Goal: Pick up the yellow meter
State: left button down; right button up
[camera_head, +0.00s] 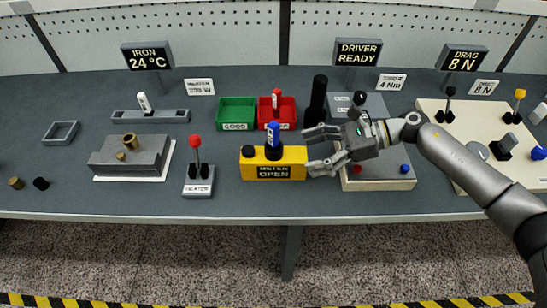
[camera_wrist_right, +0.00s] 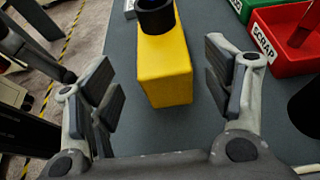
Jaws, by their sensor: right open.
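The yellow meter (camera_head: 272,172) is a yellow box near the table's front edge, with a label reading METER OPEN. A black ring and a blue-topped piece (camera_head: 273,134) stand on its top. My right gripper (camera_head: 314,151) is open just right of the meter, its two fingers pointing at it. In the right wrist view the yellow meter (camera_wrist_right: 164,70) lies ahead, between and beyond the fingertips of the right gripper (camera_wrist_right: 160,85). No contact is clear. My left gripper is in neither view.
A red SCRAP bin (camera_head: 287,113) and a green GOOD bin (camera_head: 237,114) stand behind the meter. A black cylinder (camera_head: 318,93) stands behind the right gripper. A red-knobbed lever (camera_head: 197,168) is left of the meter. Bare table lies in front.

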aim_at(299, 154)
jog(key=shift+a+f, duration=0.1)
jog(key=shift+a, duration=0.2)
jog(key=shift+w+a+f+p, duration=0.1)
jog(key=shift+a+p, duration=0.15)
jog(key=shift+p, duration=0.1)
jog(key=p+x, duration=0.2)
jog(key=x, duration=0.2)
jog(key=shift+a, duration=0.15)
jog(key=shift+a+f, duration=0.1)
jog(key=c, duration=1.1)
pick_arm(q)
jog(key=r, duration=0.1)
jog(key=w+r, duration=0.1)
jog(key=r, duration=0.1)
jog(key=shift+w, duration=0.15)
pick_arm(e)
jog(key=shift+c, duration=0.8)
